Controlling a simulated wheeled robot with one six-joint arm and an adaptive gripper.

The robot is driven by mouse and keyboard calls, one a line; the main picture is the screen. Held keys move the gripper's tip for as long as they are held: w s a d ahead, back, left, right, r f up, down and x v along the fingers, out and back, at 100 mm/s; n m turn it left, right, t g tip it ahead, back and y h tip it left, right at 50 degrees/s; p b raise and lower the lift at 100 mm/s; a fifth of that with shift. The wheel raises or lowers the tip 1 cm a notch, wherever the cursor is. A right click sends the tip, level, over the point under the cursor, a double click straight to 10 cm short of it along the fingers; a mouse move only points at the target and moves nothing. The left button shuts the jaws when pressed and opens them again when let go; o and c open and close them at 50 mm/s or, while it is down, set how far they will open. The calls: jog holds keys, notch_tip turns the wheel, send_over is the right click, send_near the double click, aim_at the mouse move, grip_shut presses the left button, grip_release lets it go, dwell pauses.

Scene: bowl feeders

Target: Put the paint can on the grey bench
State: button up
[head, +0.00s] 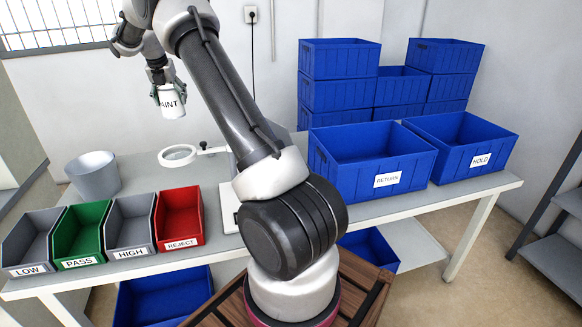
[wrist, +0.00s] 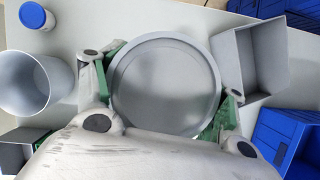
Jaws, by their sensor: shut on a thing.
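The paint can (head: 172,108) is white, with "AINT" of its label showing, and hangs upright in my gripper (head: 169,94). In the wrist view its round grey lid (wrist: 165,85) fills the middle, with my green-padded fingers on either side. My gripper is shut on the can. The grey bench (head: 133,174) runs across the head view below the can. The can appears held above the bench's back left part, clear of its top; its exact height is hard to tell.
A grey bucket (head: 93,173), a ring magnifier (head: 177,155) and label bins, including a red REJECT bin (head: 180,218), stand on the left. Blue RETURN (head: 372,160) and HOLD (head: 461,142) crates stand right. The wrist view shows a blue-lidded tub (wrist: 35,17).

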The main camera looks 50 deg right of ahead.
jog(key=shift+w+f, duration=0.1)
jog(key=shift+f, duration=11.9)
jog(key=o, duration=1.4)
jog(key=shift+f, duration=0.1)
